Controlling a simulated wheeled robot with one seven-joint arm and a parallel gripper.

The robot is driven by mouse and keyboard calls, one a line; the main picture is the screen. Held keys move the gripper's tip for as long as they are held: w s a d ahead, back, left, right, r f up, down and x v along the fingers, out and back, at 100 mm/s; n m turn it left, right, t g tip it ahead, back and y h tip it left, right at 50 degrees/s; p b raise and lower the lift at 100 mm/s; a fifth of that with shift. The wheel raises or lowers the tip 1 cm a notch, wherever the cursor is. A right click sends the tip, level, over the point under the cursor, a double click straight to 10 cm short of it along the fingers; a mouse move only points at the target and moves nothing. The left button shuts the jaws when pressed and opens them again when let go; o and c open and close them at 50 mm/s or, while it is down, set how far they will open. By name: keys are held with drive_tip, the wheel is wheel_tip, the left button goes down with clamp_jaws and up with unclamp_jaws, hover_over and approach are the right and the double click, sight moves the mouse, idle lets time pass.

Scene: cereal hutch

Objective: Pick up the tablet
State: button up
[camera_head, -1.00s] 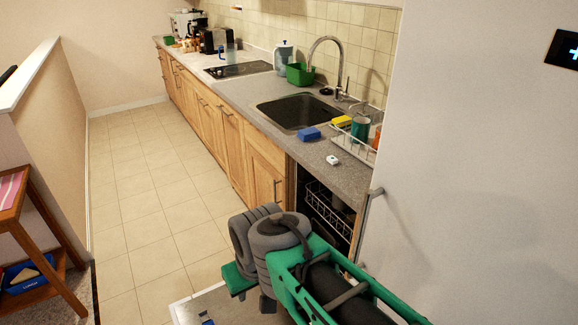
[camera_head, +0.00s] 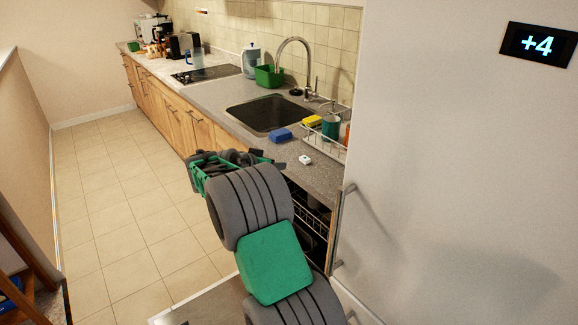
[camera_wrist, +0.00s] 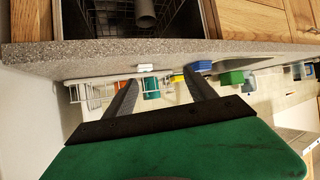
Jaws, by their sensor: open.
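The tablet (camera_head: 305,159) is a small white block lying on the grey countertop near its front edge, right of the sink. It also shows in the wrist view (camera_wrist: 146,67), ahead of and between my fingers and apart from them. My gripper (camera_wrist: 160,77) is open and empty, its two grey fingers spread. In the head view my gripper (camera_head: 267,158) is at the countertop's front edge, left of the tablet, partly hidden by my own arm.
A blue sponge (camera_head: 281,135), a yellow sponge (camera_head: 312,120) and a dish rack (camera_head: 338,148) with a green cup (camera_head: 331,127) stand behind the tablet. The sink (camera_head: 268,114) is left. An open dishwasher (camera_head: 311,212) lies below. A large pale panel (camera_head: 440,170) bounds the right.

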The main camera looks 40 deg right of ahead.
sight(304, 159)
drive_tip(key=d+f+m+h, duration=0.1)
drive_tip(key=d, duration=0.1)
drive_tip(key=d+f+m+g+h, duration=0.1)
drive_tip(key=d+h, duration=0.1)
drive_tip(key=d, duration=0.1)
drive_tip(key=d+f+m+h, duration=0.1)
drive_tip(key=d+f, duration=0.1)
drive_tip(key=d, duration=0.1)
drive_tip(key=shift+w+d+h, duration=0.15)
drive_tip(key=shift+w+h, duration=0.1)
drive_tip(key=shift+h, duration=0.05)
drive_tip(key=p+x, duration=0.1)
drive_tip(key=x, duration=0.7)
drive_tip(key=shift+s, duration=0.1)
drive_tip(key=shift+c, duration=0.4)
drive_tip(key=c, duration=1.3)
drive_tip(key=shift+s+a, duration=0.1)
drive_tip(key=shift+a, duration=0.1)
drive_tip(key=shift+c, duration=0.2)
